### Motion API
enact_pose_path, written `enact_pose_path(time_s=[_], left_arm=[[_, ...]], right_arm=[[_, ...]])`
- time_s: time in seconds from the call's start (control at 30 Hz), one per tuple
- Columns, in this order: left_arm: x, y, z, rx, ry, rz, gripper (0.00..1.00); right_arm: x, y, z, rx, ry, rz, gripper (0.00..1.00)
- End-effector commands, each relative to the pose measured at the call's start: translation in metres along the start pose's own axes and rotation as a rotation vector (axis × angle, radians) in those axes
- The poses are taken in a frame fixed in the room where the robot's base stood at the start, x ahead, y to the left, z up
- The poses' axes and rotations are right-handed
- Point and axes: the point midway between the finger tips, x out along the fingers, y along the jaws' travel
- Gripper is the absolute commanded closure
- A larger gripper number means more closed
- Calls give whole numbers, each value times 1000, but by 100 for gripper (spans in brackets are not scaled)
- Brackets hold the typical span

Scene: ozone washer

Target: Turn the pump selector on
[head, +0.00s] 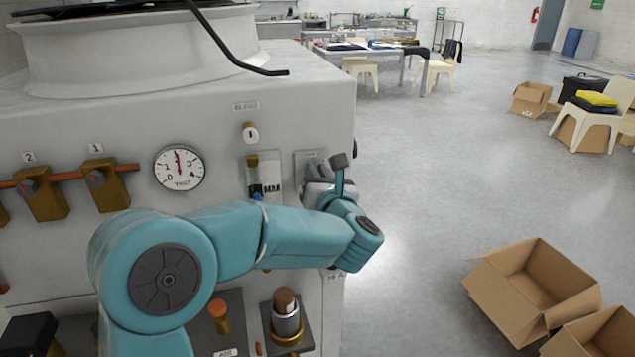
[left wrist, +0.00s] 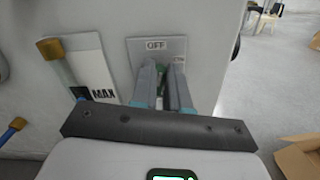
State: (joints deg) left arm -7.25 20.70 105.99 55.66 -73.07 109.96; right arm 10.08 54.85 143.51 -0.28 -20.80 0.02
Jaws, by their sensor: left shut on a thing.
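The pump selector's grey plate (head: 301,158) is on the right part of the machine's front panel. In the left wrist view the plate (left wrist: 172,46) carries an OFF label (left wrist: 156,44) at its top. My left gripper (left wrist: 162,74) reaches to this plate just below the label, its two fingers close together. It is shut on the pump selector, which the fingers mostly hide; a bit of green shows between them. The selector's angle cannot be told. In the head view the left gripper (head: 316,180) is partly hidden by my wrist. My right gripper is not in view.
A level tube with a MAX plate (left wrist: 92,75) sits just left of the selector. A dial gauge (head: 180,167) and valves with brass bodies (head: 106,185) are farther left. Cardboard boxes (head: 532,290) lie on the floor at right.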

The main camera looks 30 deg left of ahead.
Motion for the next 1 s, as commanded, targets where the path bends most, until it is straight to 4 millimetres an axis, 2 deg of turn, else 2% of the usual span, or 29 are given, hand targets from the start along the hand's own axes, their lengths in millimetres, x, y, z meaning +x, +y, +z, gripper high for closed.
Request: enact_pose_path(time_s=[0.03, 0.1, 0.4, 1.0], left_arm=[[3, 2, -3, 34, -5, 9, 100], [3, 1, -3, 99, -4, 10, 100], [3, -1, -2, 386, -1, 12, 100], [3, -4, -2, 953, 3, 15, 100]], right_arm=[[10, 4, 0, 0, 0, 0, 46], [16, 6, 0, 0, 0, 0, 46], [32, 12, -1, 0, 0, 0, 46], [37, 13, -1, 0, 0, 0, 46]])
